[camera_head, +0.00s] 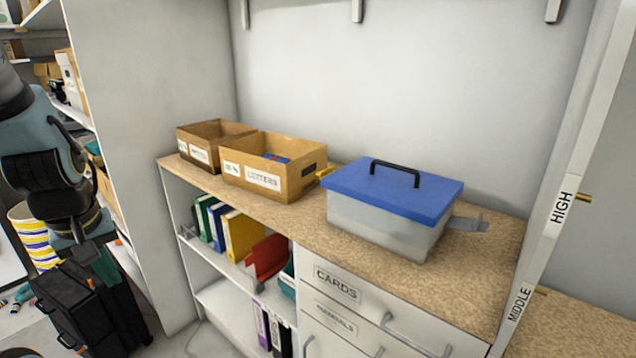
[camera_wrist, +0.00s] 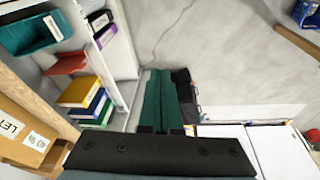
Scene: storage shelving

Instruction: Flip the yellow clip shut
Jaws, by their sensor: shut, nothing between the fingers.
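A clear plastic box (camera_head: 375,225) with a blue lid (camera_head: 395,190) and black handle stands on the wooden counter. A small yellow piece (camera_head: 326,172), likely the yellow clip, sticks out at the box's left end, partly hidden behind the cardboard box. A grey clip (camera_head: 468,223) sticks out from the right end. My gripper (camera_head: 104,266) is at the far left, pointing down, well away from the box and below counter height. Its teal fingers (camera_wrist: 160,80) are together and empty in the wrist view. The clear box and clips are not in the wrist view.
Two cardboard boxes stand left of the clear box; the nearer one (camera_head: 270,168) reads "LETTERS" and crowds the yellow piece. Binders (camera_head: 240,235) fill the shelf below. A white wall panel (camera_head: 150,120) stands between my arm and the counter. The counter's front (camera_head: 400,275) is clear.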

